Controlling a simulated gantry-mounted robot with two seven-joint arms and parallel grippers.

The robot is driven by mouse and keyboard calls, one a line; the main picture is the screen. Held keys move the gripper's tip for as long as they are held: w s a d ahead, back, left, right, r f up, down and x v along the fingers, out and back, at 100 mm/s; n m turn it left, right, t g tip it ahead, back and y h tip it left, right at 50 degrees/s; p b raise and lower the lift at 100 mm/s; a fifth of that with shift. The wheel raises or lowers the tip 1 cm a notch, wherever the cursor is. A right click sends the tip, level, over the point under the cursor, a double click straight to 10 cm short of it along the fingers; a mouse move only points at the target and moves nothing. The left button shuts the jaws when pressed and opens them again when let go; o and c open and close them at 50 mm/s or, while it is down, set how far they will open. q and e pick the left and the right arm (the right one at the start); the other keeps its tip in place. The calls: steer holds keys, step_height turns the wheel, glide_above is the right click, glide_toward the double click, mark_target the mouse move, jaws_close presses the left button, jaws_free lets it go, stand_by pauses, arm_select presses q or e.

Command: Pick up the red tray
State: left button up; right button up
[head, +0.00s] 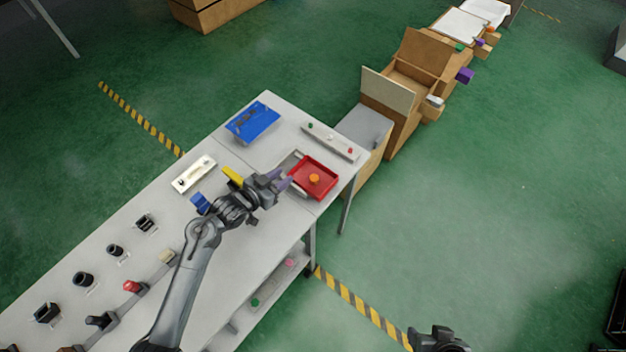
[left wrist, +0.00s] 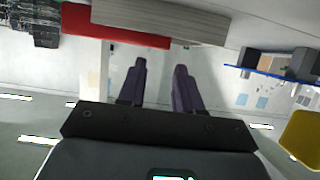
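The red tray (head: 326,169) sits at the right end of the white table, with an orange round piece (head: 314,178) in it. In the left wrist view the tray shows as a red strip (left wrist: 115,28) at the top, partly behind a grey block. My left gripper (head: 284,181) is just left of the tray. Its two purple fingers (left wrist: 160,72) are apart with nothing between them, and they do not appear to hold the tray. My right gripper (head: 437,340) is a dark shape at the bottom edge, away from the table; its fingers are unclear.
A yellow lever (head: 232,175) stands close to my left gripper. A blue panel (head: 253,122), a white switch plate (head: 194,175) and a grey strip with buttons (head: 330,142) lie around. Several dark knobs line the table's left part. Cardboard boxes (head: 405,85) stand beyond the table.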

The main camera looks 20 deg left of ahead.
mark_target(297, 165)
arm_select(q)
steer(key=shift+x, duration=0.75)
steer(key=x, duration=0.2)
steer(key=b+x, duration=0.1)
steer(key=x, duration=0.1)
steer(key=shift+w+a, duration=0.2)
steer(key=shift+a, duration=0.2)
steer(key=shift+w+d+f, duration=0.2)
steer(key=shift+w, duration=0.3)
jaws_close()
